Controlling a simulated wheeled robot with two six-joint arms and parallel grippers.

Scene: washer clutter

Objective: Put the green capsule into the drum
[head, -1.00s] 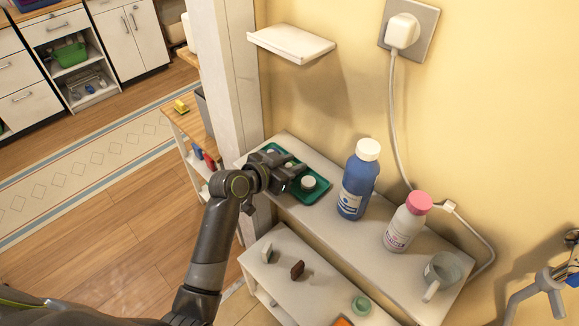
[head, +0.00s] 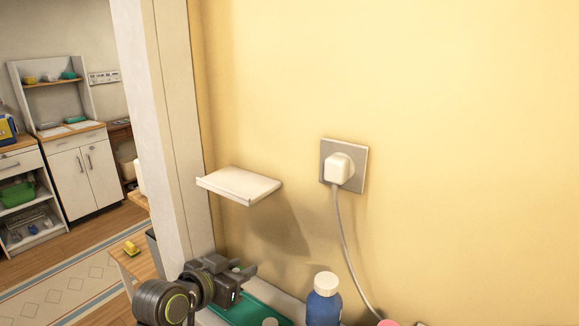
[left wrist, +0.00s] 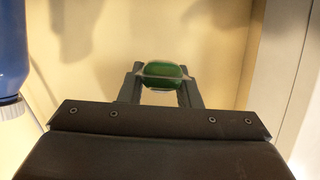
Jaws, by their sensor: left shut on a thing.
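The green capsule (left wrist: 162,73) shows in the left wrist view between the two fingertips of my left gripper (left wrist: 162,86). The fingers are shut on it. In the head view my left gripper (head: 243,269) is at the bottom, above the green tray (head: 254,313). The capsule is mostly hidden there by the fingers. No drum is in view. My right gripper is not in view.
A blue bottle with a white cap (head: 323,303) stands right of the tray. A pink cap (head: 387,322) shows at the bottom edge. A small white wall shelf (head: 240,184) and a plug (head: 338,168) with a cord are on the wall. A white post (head: 170,130) stands at the left.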

